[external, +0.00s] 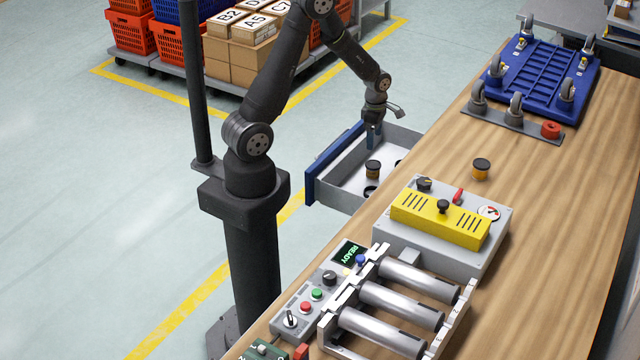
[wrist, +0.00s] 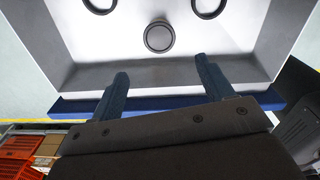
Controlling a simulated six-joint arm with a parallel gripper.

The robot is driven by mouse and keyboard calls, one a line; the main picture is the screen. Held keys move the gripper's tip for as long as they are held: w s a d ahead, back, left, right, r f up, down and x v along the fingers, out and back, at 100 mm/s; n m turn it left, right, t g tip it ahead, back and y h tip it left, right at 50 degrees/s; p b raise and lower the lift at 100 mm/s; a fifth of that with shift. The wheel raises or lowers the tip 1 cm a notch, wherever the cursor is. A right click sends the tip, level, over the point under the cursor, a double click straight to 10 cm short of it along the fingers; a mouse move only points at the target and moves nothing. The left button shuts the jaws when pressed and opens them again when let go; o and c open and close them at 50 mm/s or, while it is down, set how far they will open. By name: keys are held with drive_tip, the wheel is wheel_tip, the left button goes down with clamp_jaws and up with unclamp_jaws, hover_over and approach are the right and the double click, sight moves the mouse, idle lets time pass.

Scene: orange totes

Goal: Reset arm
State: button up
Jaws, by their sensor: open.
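My gripper (external: 374,137) is over the open drawer, near its blue front panel (external: 323,170). In the wrist view my gripper (wrist: 162,83) shows two blue fingers spread wide with nothing between them. The grey drawer (external: 341,195) is pulled out from the wooden workbench. A dark-topped round piece (external: 373,168) stands in it, and dark rings lie on its floor. In the wrist view a round piece (wrist: 159,37) sits beyond the fingertips, between two dark rings at the top edge.
On the workbench (external: 545,185) stand a grey and yellow control box (external: 440,218), a roller unit (external: 390,300) and a button panel (external: 310,300). A loose round piece (external: 481,168) stands near the drawer. A blue wheeled platform (external: 545,75) lies at the far end. Orange totes (external: 182,40) and cartons stand behind.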

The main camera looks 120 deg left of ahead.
sight(373, 164)
drive_tip(key=shift+r, duration=0.2)
wheel_tip(373, 164, down, 12)
drive_tip(key=shift+f, duration=0.15)
idle(0.7)
idle(0.3)
